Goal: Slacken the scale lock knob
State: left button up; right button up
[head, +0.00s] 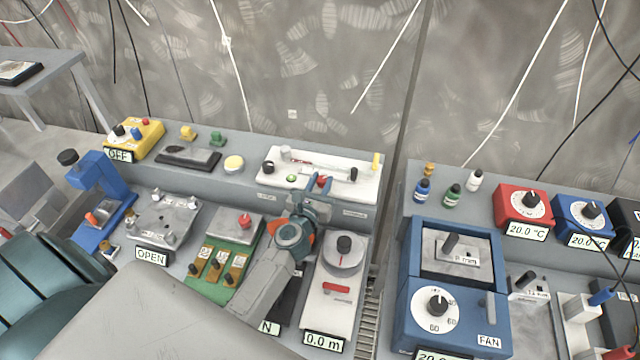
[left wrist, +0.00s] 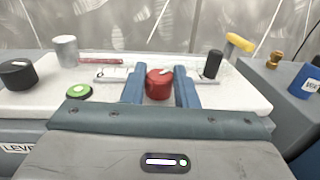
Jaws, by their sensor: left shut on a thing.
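The white instrument (head: 335,185) lies on the raised back shelf of the bench in the head view. It carries a glass tube with a scale, a black knob at each end and a green-topped button (left wrist: 78,92). A small red knob (left wrist: 159,84) stands at its front middle; I take it to be the scale lock knob. My left gripper (left wrist: 160,90) has its two blue fingers on either side of the red knob, shut on it. In the head view the left gripper (head: 318,188) reaches the instrument's front edge and partly hides the red knob. My right gripper is not in view.
A white device reading 0.0 m (head: 342,265) stands right of my forearm, and a green board with several switches (head: 225,262) is close on the left. A yellow handle (left wrist: 240,42) rises at the instrument's right end. A blue heater box (head: 455,300) stands further right.

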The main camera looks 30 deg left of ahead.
pick_arm(q)
jog(key=n+g+y+b, duration=0.1)
jog(key=y, duration=0.1)
jog(key=n+g+y+b, duration=0.1)
jog(key=n+y+b, duration=0.2)
jog(key=y+b, duration=0.1)
jog(key=y, duration=0.1)
jog(key=shift+w+d+f+n+g, duration=0.15)
jog(key=shift+d+f+n+g, duration=0.1)
jog(key=shift+d+n+g, duration=0.15)
jog(key=shift+r+n+g+y+b, duration=0.2)
jog(key=shift+n+g+y+b, duration=0.75)
jog(key=shift+y+b, duration=0.3)
jog(key=o, duration=1)
